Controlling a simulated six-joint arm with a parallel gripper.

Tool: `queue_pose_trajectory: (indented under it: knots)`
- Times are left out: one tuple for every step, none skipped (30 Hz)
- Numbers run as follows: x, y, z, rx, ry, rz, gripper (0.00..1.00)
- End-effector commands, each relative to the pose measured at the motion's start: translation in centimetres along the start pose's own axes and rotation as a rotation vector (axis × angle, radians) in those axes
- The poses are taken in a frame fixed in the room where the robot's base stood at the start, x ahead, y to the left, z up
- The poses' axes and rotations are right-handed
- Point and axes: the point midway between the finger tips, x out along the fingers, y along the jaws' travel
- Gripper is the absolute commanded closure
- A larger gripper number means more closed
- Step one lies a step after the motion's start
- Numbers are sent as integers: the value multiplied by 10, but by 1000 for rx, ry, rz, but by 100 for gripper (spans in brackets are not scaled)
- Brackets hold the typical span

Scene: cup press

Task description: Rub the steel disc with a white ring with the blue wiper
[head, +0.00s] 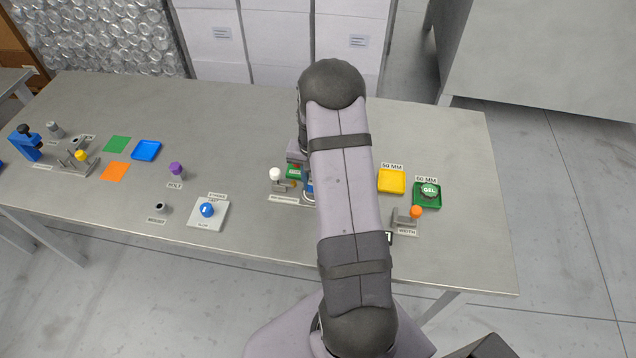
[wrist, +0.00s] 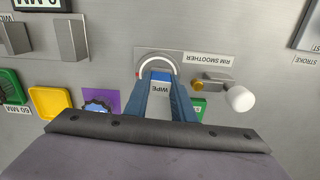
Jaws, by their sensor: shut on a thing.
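My gripper (wrist: 162,78) is shut on the blue wiper (wrist: 161,89), which carries a white label reading WIPE. The white ring (wrist: 157,56) shows as an arc just beyond the fingertips in the wrist view, on the RIM SMOOTHER plate. The wiper end is over or close against the steel disc inside this ring; contact cannot be told. Most of the disc is hidden by the fingers and wiper. In the head view my arm covers nearly all of the gripper and the disc.
Beside the ring is a white knob (wrist: 240,98) on a small bracket. A green piece is partly hidden by my gripper. A blue-rimmed part (wrist: 97,106) on purple and a yellow tray (wrist: 50,103) lie left. In the head view, a green tray (head: 427,205) holds a GEL part.

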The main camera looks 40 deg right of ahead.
Motion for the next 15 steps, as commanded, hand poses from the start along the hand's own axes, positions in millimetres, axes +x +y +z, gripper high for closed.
queue_pose_trajectory:
  knots:
    - [1,-6,1,-2,-1,0,98]
    - [1,-9,1,-3,0,-1,98]
    - [1,-12,1,-2,0,-1,98]
    - [1,-15,1,-2,0,-1,98]
    - [1,-18,2,-2,0,-1,98]
    - [-4,-18,1,0,0,-1,98]
    - [-5,-17,2,1,-1,0,98]
    - [-14,-18,0,1,3,-2,98]
    - [-24,-17,0,1,3,-2,98]
    - [-28,-17,1,1,2,-2,98]
    - [-30,-17,1,1,1,-1,98]
    - [-33,-17,1,1,0,-1,98]
    - [-36,-17,1,1,0,-1,98]
    - [-38,-17,1,1,1,-1,98]
    - [-42,-17,1,1,1,-1,98]
